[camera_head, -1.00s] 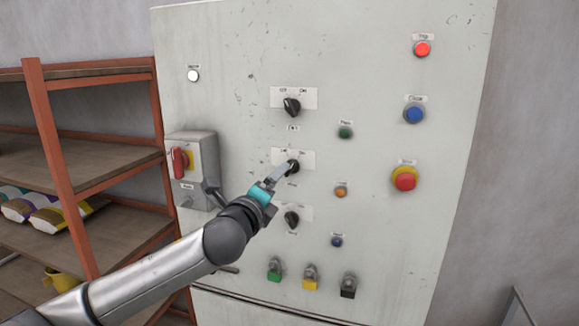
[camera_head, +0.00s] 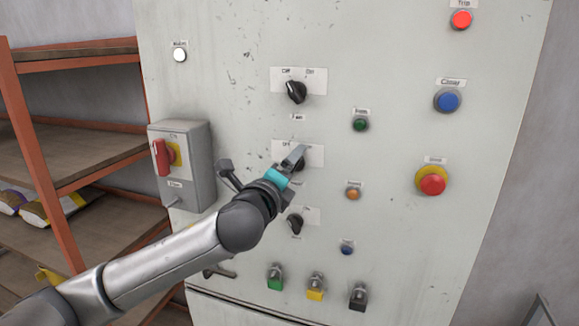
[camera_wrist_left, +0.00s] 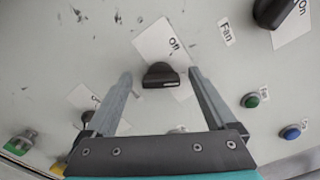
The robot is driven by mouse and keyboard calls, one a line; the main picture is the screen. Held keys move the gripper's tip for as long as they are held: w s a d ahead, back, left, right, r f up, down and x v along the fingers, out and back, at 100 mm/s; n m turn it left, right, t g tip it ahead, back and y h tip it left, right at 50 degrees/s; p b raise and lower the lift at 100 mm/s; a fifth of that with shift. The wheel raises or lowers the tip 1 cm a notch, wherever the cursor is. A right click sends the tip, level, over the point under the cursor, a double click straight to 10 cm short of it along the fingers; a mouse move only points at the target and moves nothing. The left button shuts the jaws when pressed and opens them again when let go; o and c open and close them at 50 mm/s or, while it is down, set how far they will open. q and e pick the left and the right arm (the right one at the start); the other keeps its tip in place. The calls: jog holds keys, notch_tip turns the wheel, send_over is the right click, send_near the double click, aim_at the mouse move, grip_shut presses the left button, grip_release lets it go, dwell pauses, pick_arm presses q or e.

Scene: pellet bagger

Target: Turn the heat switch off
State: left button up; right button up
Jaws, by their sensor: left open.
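A black rotary knob (camera_head: 301,164) with a white plate sits in the middle of a column of three on the cabinet front. Its name label is hidden, so I cannot read whether it is the heat switch. In the left wrist view this knob (camera_wrist_left: 160,75) lies between the fingers of my left gripper (camera_wrist_left: 160,79), below the word "Off". The gripper is open, one finger on each side, with visible gaps to the knob. In the head view my left gripper (camera_head: 295,160) covers part of the knob. My right gripper is not in view.
The Fan knob (camera_head: 296,92) is above and another black knob (camera_head: 295,224) below. A grey box with a red handle (camera_head: 162,157) juts out at the left. Coloured buttons, including a red one (camera_head: 432,184), are at the right. An orange-framed shelf (camera_head: 43,150) stands left.

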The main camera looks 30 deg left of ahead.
pick_arm(q)
jog(key=shift+s, duration=0.1)
jog(key=shift+c, duration=0.7)
jog(key=c, duration=1.2)
jog(key=shift+c, duration=0.2)
jog(key=n+p, duration=0.1)
jog(key=n, duration=0.3)
jog(key=n+p, duration=0.1)
jog(key=n, duration=0.6)
jog(key=shift+f+n+p, duration=0.25)
jog(key=shift+n+p, duration=0.05)
jog(key=shift+p, duration=0.1)
jog(key=shift+n, duration=0.3)
